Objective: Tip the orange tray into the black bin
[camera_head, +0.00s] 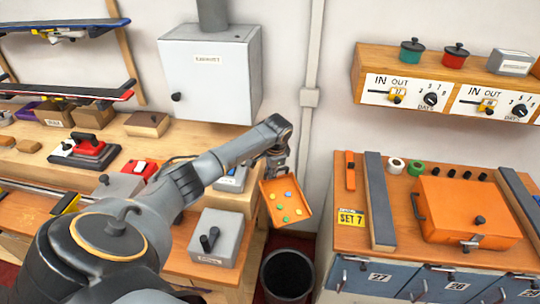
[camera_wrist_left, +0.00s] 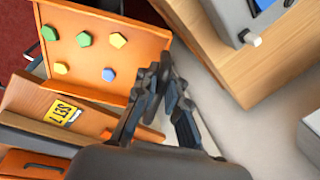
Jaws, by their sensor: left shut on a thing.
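The orange tray (camera_head: 284,201) hangs in the gap between the two benches, tilted steeply, with several small green, yellow and blue pieces on it. My left gripper (camera_head: 277,168) is shut on the tray's upper edge. In the left wrist view the gripper (camera_wrist_left: 158,92) grips beside the tray (camera_wrist_left: 100,48), and the pieces still lie on its face. The black bin (camera_head: 287,275) stands on the floor below the tray, its mouth open and dark inside. In the left wrist view the bin is mostly hidden behind the tray. My right gripper is not in view.
The right bench has an orange box (camera_head: 470,212), a grey bar (camera_head: 380,200) and a yellow SET 7 label (camera_head: 351,218). On the left bench a grey lever box (camera_head: 218,238) stands close to the gap. A grey cabinet (camera_head: 210,72) hangs on the wall.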

